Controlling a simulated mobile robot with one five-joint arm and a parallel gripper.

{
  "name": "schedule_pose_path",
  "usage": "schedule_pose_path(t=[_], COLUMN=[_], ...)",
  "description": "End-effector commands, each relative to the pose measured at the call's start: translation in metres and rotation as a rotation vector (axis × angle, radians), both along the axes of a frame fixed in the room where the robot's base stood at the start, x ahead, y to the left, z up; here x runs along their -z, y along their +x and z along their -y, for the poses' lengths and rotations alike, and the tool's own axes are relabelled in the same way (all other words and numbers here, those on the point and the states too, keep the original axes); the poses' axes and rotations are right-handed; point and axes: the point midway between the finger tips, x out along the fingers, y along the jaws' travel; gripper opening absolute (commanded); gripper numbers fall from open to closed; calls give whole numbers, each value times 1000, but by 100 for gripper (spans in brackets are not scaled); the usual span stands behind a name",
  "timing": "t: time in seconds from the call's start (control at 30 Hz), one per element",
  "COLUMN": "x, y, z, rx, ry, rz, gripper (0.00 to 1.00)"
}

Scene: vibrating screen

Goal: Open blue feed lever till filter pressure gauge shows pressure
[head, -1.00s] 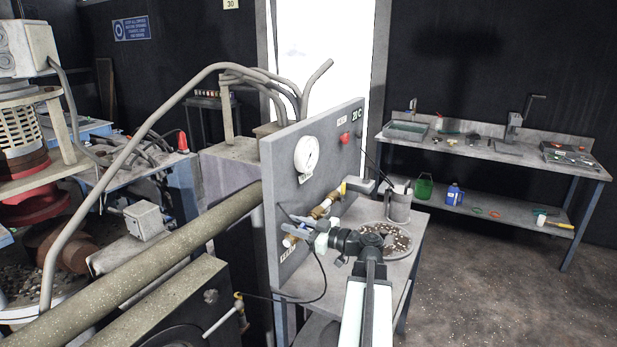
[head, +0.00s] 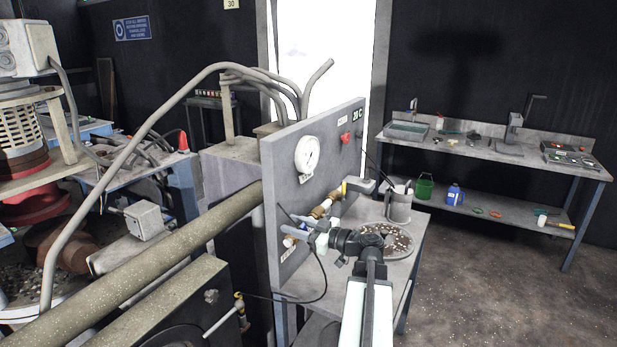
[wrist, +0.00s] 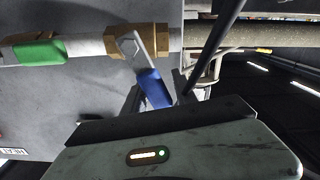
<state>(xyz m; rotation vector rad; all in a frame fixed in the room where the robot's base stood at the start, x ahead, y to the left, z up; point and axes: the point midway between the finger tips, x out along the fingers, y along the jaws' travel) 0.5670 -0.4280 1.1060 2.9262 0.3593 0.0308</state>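The blue feed lever (wrist: 154,89) shows in the wrist view, on a brass valve (wrist: 136,42) on the pipe. It slants down and right from the valve, its blue end between the dark fingers of my gripper (wrist: 157,98). Whether the fingers press on it I cannot tell. In the head view my gripper (head: 312,238) is at the lower valve on the grey panel (head: 285,180), and it largely hides the lever. A white round pressure gauge (head: 307,154) is on the panel above; its needle is too small to read.
A green handle (wrist: 40,53) is on the same pipe, left in the wrist view. A second brass valve (head: 322,208) and a red button (head: 345,138) are on the panel. A perforated disc (head: 397,236) and a metal cup (head: 398,207) are on the table to the right. Open floor lies right.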

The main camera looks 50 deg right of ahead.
Motion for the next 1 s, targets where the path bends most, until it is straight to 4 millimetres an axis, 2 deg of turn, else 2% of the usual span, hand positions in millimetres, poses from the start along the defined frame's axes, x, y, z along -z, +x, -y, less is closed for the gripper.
schedule_pose_path(t=[0.17,0.8,1.0], x=[-1,-1,-1], y=[-2,-56,-59], z=[1,15,15], rx=[2,4,2], ry=[0,1,1], rz=[1,3,2], gripper=[33,33,33])
